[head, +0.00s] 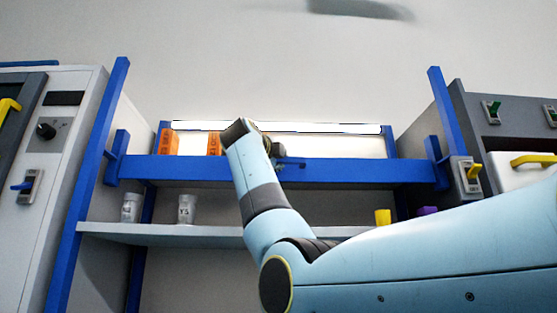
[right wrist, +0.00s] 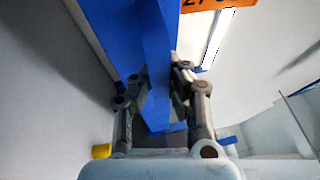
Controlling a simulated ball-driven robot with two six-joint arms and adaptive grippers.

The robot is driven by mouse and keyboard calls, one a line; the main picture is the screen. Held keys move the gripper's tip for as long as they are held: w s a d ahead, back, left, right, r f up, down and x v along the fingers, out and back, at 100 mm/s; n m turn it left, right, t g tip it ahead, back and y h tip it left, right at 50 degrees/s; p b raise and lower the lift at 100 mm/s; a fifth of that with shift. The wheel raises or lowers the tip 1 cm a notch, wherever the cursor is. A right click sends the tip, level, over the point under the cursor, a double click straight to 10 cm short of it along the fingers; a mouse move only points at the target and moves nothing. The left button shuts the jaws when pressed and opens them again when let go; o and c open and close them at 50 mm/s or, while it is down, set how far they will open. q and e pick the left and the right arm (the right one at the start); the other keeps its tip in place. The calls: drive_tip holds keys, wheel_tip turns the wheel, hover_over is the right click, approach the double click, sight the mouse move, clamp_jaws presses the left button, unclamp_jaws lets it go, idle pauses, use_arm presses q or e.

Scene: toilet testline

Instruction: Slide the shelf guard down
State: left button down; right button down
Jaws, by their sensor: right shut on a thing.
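The shelf guard is a blue horizontal bar (head: 190,170) across the front of the upper shelf, running between the two blue uprights. It looks level, with a blue bracket at each end. My right arm reaches up in front of it, and my right gripper (head: 287,163) is at the bar near its middle, partly hidden behind my wrist. In the right wrist view the blue bar (right wrist: 157,35) runs between the two dark fingers of my right gripper (right wrist: 161,72), which are shut on it. My left gripper is not in view.
Orange boxes (head: 168,142) stand behind the guard. The lower shelf (head: 150,231) holds two white jars (head: 187,209), a yellow item (head: 383,217) and a purple one (head: 427,211). Panels with switches stand at left (head: 45,150) and right (head: 505,110).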

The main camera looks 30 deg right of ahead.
drive_tip(key=c, duration=1.3)
unclamp_jaws()
drive_tip(key=shift+a, duration=0.1)
drive_tip(key=v, duration=1.1)
drive_tip(key=shift+s+a, duration=0.2)
drive_tip(key=shift+a, duration=0.1)
drive_tip(key=shift+f, duration=0.1)
